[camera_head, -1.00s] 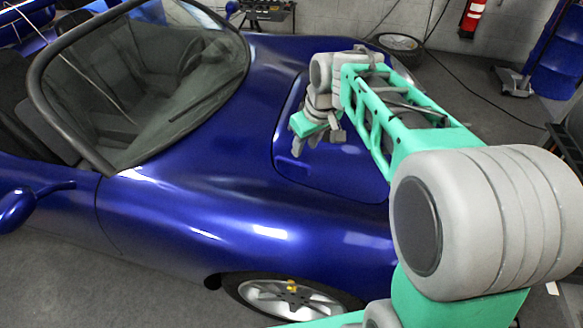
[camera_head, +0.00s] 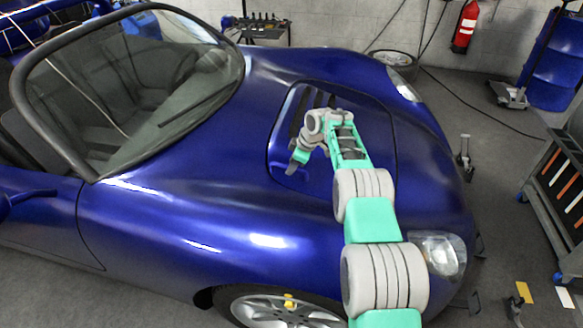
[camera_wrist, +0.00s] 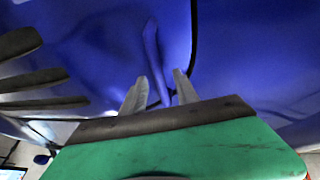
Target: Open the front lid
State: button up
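The front lid (camera_head: 283,138) is a blue panel outlined by a dark seam in the car's hood. It looks closed, lying flush with the hood, and my arm hides part of it. My gripper (camera_head: 293,168) is low over the lid's left front corner. In the wrist view, my gripper (camera_wrist: 159,90) has its two grey fingers apart. A raised blue fin, seemingly a handle (camera_wrist: 154,58), stands close beyond and between the fingertips; I cannot tell whether they touch it.
The dark vent slats (camera_wrist: 35,78) lie beside the handle. The blue car's windshield (camera_head: 140,85) stands to the left. A tool cart (camera_head: 555,190) is at the right.

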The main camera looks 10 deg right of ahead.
jog(key=shift+w+a+f, duration=0.2)
jog(key=shift+w+f, duration=0.05)
jog(key=shift+f, duration=0.35)
jog(key=shift+c, duration=0.5)
grip_shut()
dwell(0.5)
